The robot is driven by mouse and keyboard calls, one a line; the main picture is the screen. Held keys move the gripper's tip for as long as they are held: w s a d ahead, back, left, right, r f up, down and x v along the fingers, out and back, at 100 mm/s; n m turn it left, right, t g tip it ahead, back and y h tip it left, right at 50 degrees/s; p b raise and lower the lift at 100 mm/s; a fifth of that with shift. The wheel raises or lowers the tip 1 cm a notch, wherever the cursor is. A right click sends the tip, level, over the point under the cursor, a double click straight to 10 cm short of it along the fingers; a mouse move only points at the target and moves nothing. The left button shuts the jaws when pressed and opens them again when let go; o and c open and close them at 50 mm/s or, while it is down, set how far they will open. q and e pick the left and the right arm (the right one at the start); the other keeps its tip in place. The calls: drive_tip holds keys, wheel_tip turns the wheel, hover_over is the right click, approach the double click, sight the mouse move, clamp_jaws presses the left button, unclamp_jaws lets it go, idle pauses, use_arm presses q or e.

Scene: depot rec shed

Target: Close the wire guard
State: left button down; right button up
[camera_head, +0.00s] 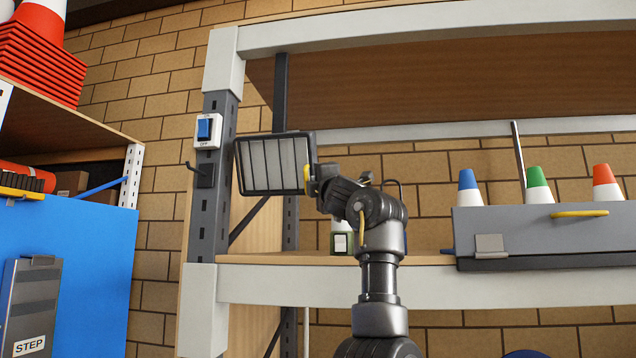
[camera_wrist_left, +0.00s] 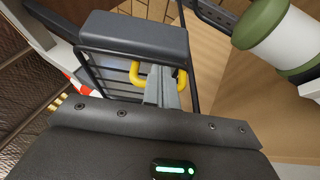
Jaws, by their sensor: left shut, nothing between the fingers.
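The wire guard (camera_head: 274,164), a dark rectangular frame with upright bars, stands beside the grey shelf post in the head view. Its yellow handle (camera_head: 307,179) is on its right side. In the left wrist view the guard's bars (camera_wrist_left: 112,72) and U-shaped yellow handle (camera_wrist_left: 183,82) lie ahead. My left gripper (camera_head: 314,183) is at the handle. Its grey fingers (camera_wrist_left: 163,88) are shut with nothing between them and appear between the handle's two ends; contact cannot be told. The guard's hinge is not clear. My right gripper is not in view.
A blue switch (camera_head: 204,129) and a dark hook (camera_head: 195,168) are on the post. A green-and-white container (camera_wrist_left: 275,40) stands close right of my fingers in the wrist view. A grey bin (camera_head: 545,232) with coloured cones is at the shelf's right.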

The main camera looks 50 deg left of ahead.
use_arm(q)
drive_tip(key=w+d+f+b, duration=0.1)
drive_tip(key=w+d+b, duration=0.2)
drive_tip(key=d, duration=0.7)
drive_tip(key=shift+w+d+f+b, duration=0.25)
drive_tip(key=shift+d+f+b, duration=0.05)
drive_tip(key=shift+d+b, duration=0.1)
drive_tip(key=shift+d, duration=0.1)
drive_tip(key=shift+w, duration=0.15)
drive_tip(key=shift+f, duration=0.1)
